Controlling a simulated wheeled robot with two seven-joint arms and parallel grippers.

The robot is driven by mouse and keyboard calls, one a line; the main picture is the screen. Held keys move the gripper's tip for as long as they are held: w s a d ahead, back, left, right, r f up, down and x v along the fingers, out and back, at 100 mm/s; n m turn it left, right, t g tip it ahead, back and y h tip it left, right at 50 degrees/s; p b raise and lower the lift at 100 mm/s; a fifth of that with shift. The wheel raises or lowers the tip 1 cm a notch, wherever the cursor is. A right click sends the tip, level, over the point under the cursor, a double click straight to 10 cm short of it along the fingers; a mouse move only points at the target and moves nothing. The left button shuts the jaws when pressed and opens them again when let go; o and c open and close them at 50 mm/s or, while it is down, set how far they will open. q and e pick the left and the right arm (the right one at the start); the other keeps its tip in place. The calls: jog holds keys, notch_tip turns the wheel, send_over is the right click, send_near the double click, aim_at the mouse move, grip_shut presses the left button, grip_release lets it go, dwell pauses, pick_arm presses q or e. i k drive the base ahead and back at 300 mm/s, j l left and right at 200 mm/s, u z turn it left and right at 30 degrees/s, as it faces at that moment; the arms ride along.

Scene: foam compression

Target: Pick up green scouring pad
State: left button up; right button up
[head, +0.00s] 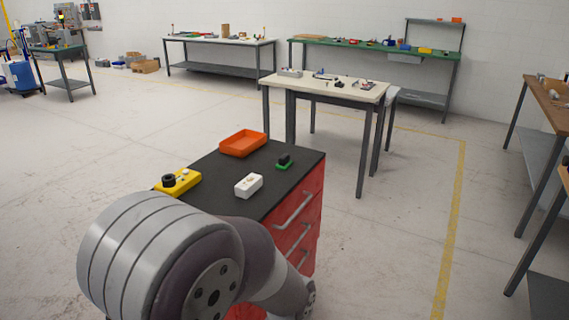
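A small green item with a dark block on top, which looks like the green scouring pad (284,165), lies on the black top of the red drawer cabinet (301,170), near its right edge. I cannot tell what the dark block is. One of my arms fills the lower left and reaches in front of the cabinet. Neither gripper shows in the head view.
On the cabinet top are an orange tray (243,144), a white box (249,185) and a yellow device with a black knob (178,181). A white table (330,88) stands behind. Open floor lies right of the cabinet. More workbenches line the far wall and right side.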

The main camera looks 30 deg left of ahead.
aim_at(284, 162)
jog(key=i+j+u, duration=0.25)
jog(key=i, duration=1)
jog(key=i+u, duration=0.3)
jog(key=i, duration=1)
